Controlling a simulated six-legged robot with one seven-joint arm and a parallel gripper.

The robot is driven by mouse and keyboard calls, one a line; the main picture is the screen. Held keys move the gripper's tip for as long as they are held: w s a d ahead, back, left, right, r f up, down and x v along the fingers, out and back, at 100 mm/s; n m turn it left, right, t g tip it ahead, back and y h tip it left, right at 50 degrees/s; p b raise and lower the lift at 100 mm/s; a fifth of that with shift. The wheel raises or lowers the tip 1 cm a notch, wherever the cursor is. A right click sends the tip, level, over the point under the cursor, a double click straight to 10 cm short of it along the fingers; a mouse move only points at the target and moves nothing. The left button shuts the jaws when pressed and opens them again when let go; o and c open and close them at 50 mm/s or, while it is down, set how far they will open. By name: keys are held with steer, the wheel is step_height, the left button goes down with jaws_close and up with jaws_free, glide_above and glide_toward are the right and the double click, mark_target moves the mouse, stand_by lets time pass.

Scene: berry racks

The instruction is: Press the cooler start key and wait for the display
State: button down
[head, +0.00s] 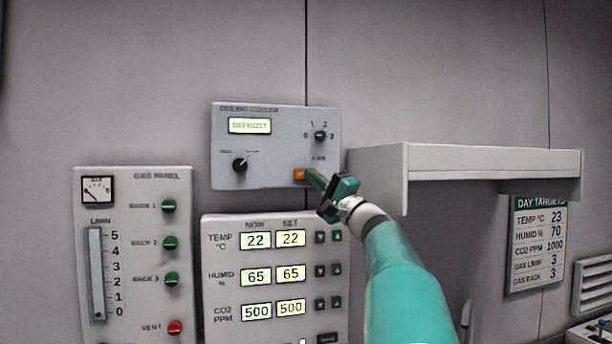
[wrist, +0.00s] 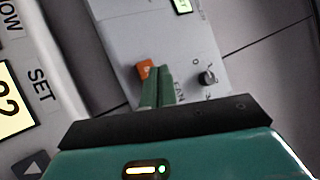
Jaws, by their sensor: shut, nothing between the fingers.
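The cooler panel (head: 275,122) is a grey box on the wall with a lit display (head: 249,126) that reads DEFROST. An orange key (head: 300,174) sits at its lower right and also shows in the wrist view (wrist: 144,68). My gripper (head: 312,177) is shut and empty, its green fingertips right at the orange key. In the wrist view the fingertips (wrist: 157,74) overlap the key's edge; I cannot tell whether they touch it. A black knob (head: 240,165) is at the panel's lower left and another knob (head: 320,136) at the upper right.
Below is a climate panel (head: 212,300) with lit readouts. A gas panel (head: 140,190) with green knobs and a red vent knob is at left. A grey shelf (head: 490,162) juts out at right, close to my arm. A targets sign (head: 538,243) hangs below it.

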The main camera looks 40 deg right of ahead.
steer(key=shift+s, duration=0.1)
steer(key=s, duration=0.1)
steer(key=s+a, duration=0.1)
steer(key=s, duration=0.1)
steer(key=s+a, duration=0.1)
steer(key=shift+s+a, duration=0.15)
steer(key=shift+a, duration=0.1)
stand_by(0.3)
stand_by(0.6)
